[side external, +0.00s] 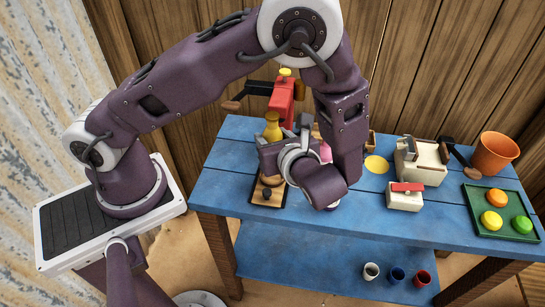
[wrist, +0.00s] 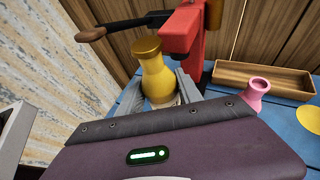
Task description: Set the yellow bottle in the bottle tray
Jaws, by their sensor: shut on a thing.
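The yellow bottle (side external: 273,127) is upright between the fingers of my gripper (side external: 280,138). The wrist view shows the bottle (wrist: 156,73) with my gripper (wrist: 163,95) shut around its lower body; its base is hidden. A long, shallow wooden tray (wrist: 262,80), which looks like the bottle tray, lies to the right along the back of the table, and I see no bottle in it. In the side view my arm hides most of this tray (side external: 372,139). A pink bottle (wrist: 257,92) stands just in front of the tray, partly hidden in the side view (side external: 326,151).
A red press (side external: 282,98) with a wooden-handled lever stands close behind the held bottle. A yellow disc (side external: 376,164) lies on the blue table (side external: 345,220). A cream box (side external: 422,164), an orange pot (side external: 495,154) and a green tray (side external: 500,213) with balls are further right.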

